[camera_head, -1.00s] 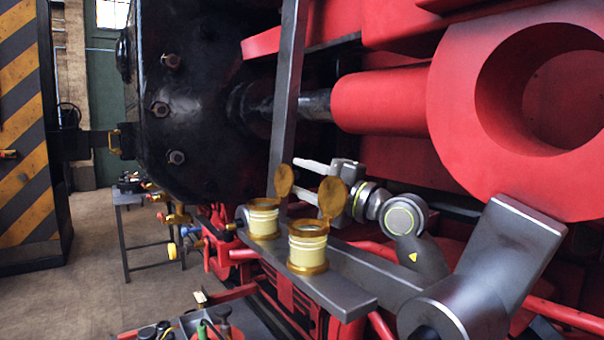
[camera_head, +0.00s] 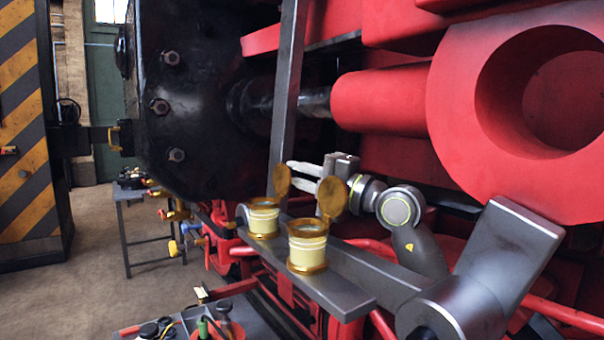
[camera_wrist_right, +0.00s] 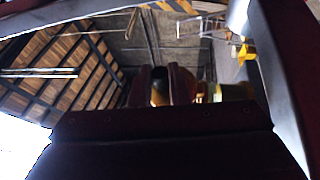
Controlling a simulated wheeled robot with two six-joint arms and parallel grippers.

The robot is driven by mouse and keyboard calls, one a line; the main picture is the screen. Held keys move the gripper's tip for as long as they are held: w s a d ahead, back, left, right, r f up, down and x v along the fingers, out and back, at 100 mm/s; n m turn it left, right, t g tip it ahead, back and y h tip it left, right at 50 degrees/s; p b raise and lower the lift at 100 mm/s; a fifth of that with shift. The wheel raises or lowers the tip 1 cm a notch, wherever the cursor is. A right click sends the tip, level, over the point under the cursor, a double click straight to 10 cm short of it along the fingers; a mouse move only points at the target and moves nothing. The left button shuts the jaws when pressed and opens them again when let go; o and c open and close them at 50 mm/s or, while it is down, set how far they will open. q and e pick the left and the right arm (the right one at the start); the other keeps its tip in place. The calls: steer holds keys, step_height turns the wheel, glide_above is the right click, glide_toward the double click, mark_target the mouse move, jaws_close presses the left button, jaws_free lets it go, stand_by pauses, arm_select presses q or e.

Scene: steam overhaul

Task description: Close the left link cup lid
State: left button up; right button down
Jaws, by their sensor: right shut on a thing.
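Two cream cups with brass rims stand upright on a grey bar in the head view. The left link cup (camera_head: 264,219) is the farther one. Its round brass lid (camera_head: 282,180) stands up, open, above the rim. The nearer cup (camera_head: 307,248) also has its brass lid (camera_head: 332,196) raised. My right gripper (camera_head: 290,174) comes from behind and to the right, with its pale fingertips at the left cup's lid. It is shut on that lid, though the lid partly hides the contact. In the right wrist view, the two fingers (camera_wrist_right: 165,85) stand close together. My left gripper is not in view.
The grey bar (camera_head: 345,298) carries both cups, and a grey upright (camera_head: 288,90) rises behind them. Red rods and a large red ring (camera_head: 455,120) crowd the right. A small table (camera_head: 150,195) stands at the far left. Bare floor (camera_head: 90,285) lies left of the cups.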

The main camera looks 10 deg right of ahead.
steer(key=shift+s+a+r+n+g, duration=0.1)
steer(key=shift+a+n+g, duration=0.1)
steer(key=shift+n, duration=0.25)
steer(key=shift+a+r+n+g, duration=0.1)
steer(key=shift+n+g, duration=0.1)
steer(key=shift+n, duration=0.25)
steer(key=c, duration=1.4)
jaws_free()
steer(key=shift+o, duration=0.2)
